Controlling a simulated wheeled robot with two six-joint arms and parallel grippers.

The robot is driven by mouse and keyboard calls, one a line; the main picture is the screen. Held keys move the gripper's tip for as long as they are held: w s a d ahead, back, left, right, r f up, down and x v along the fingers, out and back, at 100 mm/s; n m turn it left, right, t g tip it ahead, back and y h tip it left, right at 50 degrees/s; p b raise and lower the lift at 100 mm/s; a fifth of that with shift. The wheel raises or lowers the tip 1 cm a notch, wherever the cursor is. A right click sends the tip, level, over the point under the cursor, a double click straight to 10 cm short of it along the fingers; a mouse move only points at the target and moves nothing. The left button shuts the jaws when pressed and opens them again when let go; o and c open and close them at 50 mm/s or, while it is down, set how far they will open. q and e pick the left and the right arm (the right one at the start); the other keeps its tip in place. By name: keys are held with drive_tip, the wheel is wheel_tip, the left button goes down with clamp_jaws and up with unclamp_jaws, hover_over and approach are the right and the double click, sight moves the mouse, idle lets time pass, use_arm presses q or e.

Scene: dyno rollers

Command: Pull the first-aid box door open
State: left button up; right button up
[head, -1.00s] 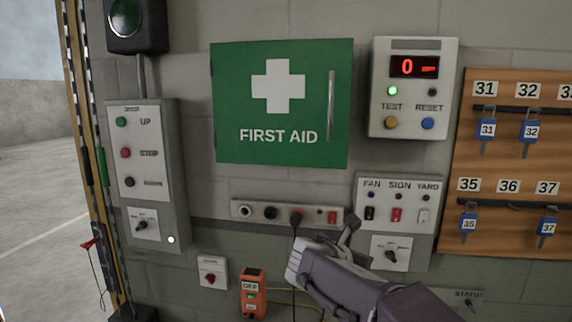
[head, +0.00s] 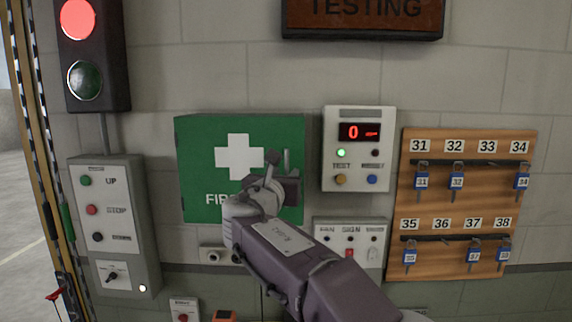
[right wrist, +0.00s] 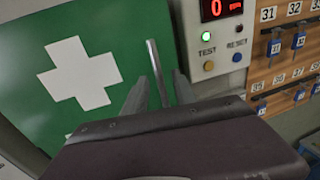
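The green first-aid box (head: 205,150) with a white cross hangs on the wall, and its door looks shut. Its upright metal handle (head: 287,159) is near the door's right edge, partly hidden by my gripper. My right gripper (head: 281,170) is in front of the door's right part. In the right wrist view the fingers (right wrist: 158,92) are apart and empty, with the handle (right wrist: 156,65) showing between them, beyond or level with the tips. I cannot tell whether they touch it. My left gripper is not in view.
A panel with a red display (head: 358,150) is close to the right of the box. A wooden key board (head: 468,205) hangs farther right. A switch panel (head: 350,240) is below. A control box (head: 112,220) and signal light (head: 92,50) are at the left.

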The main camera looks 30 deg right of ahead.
drive_tip(key=shift+x, duration=1.45)
drive_tip(key=shift+s+a, duration=0.15)
drive_tip(key=shift+a, duration=0.05)
clamp_jaws()
